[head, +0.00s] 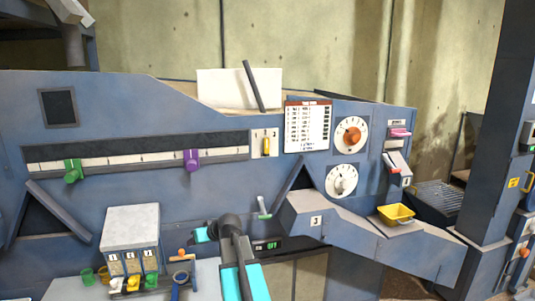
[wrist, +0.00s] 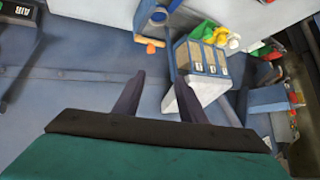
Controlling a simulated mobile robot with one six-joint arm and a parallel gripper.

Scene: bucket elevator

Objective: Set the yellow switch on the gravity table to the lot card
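The yellow switch (head: 267,146) is a small upright lever on a pale plate with small marks, on the blue front of the gravity table (head: 120,195). A printed card with a red header and several rows (head: 308,126) is fixed just right of it; its text is too small to read. I cannot tell for sure that this is the lot card. My gripper (wrist: 160,84) is open and empty in the wrist view, its two dark fingers apart. In the head view my arm is at the bottom centre, below and left of the switch; the fingers are not clear there.
Green (head: 73,171) and purple (head: 192,160) sliders sit on a scale left of the switch. Two dials, orange (head: 351,136) and white (head: 341,181), are to its right. A sample box (head: 132,228) with cups stands lower left. A green-handled lever (head: 264,207) is below the switch.

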